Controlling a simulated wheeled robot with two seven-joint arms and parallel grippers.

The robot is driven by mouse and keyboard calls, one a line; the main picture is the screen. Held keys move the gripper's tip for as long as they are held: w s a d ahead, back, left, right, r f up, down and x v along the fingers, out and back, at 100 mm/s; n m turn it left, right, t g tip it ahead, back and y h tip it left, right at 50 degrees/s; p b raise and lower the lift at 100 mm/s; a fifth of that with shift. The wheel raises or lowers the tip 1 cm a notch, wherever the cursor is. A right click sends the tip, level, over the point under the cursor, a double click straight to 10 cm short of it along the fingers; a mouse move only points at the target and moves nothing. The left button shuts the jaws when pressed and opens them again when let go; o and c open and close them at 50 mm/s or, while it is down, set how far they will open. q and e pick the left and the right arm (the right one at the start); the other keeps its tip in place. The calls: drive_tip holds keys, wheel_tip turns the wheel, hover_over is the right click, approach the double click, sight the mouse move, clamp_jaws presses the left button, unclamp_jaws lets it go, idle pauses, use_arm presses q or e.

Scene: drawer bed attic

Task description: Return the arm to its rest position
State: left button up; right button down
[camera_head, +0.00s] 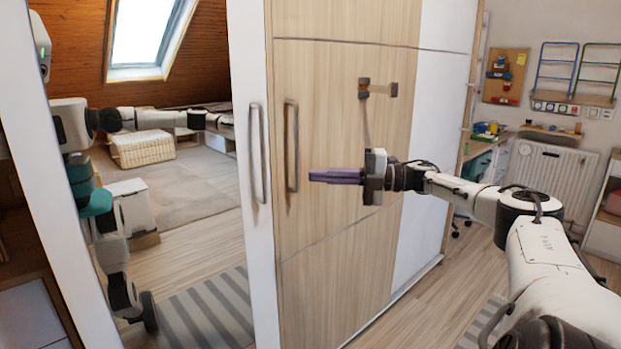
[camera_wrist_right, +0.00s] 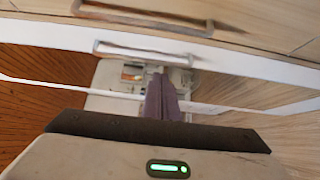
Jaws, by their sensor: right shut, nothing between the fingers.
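My right arm (camera_head: 552,262) reaches in from the right in the head view, stretched out level in front of the wardrobe. My right gripper (camera_head: 314,175) is shut and empty, its purple fingers pointing left toward the wardrobe's handles. The fingers also show in the wrist view (camera_wrist_right: 161,100), together with no held object. They look apart from the wood door handle (camera_head: 291,146), though the exact gap is hard to tell. My left gripper is not in view.
The wardrobe has a light wood door (camera_head: 335,255) and a mirror door (camera_head: 190,235) with its own handle (camera_head: 257,152). The mirror reflects my body and the room. A radiator (camera_head: 550,180) and a desk (camera_head: 480,160) stand at the right. Floor shows between wardrobe and radiator.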

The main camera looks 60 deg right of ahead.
drive_tip(key=shift+s, duration=0.1)
drive_tip(key=w+a+f+m+h+p, duration=0.1)
drive_tip(key=w+a+f+m, duration=0.1)
drive_tip(key=a+f, duration=0.45)
drive_tip(key=w+a+f+m, duration=0.2)
drive_tip(key=a+f+m, duration=0.1)
drive_tip(key=f, duration=0.7)
drive_tip(key=s+a+f+m+g+h+p, duration=0.1)
drive_tip(key=s+a+f+m, duration=0.15)
drive_tip(key=a+f, duration=0.65)
drive_tip(key=s+a+f+m+h+p, duration=0.15)
drive_tip(key=a+f+m, duration=0.25)
drive_tip(key=a+f, duration=0.5)
drive_tip(key=s+a+f+m+g, duration=0.2)
drive_tip(key=s+a+m, duration=0.1)
drive_tip(key=s+a, duration=0.3)
drive_tip(key=s+a+f+m+g+h+p, duration=0.1)
drive_tip(key=s+a+f+m+g, duration=0.1)
drive_tip(key=s+a+m, duration=0.2)
drive_tip(key=s+a+f+m+g+h, duration=0.1)
drive_tip(key=s+a+f+m, duration=0.1)
drive_tip(key=s+a, duration=0.6)
drive_tip(key=a+m, duration=0.1)
drive_tip(key=a, duration=0.2)
drive_tip(key=shift+s+a+g, duration=0.2)
drive_tip(key=shift+a+g, duration=0.05)
drive_tip(key=shift+g, duration=0.15)
drive_tip(key=shift+h, duration=0.25)
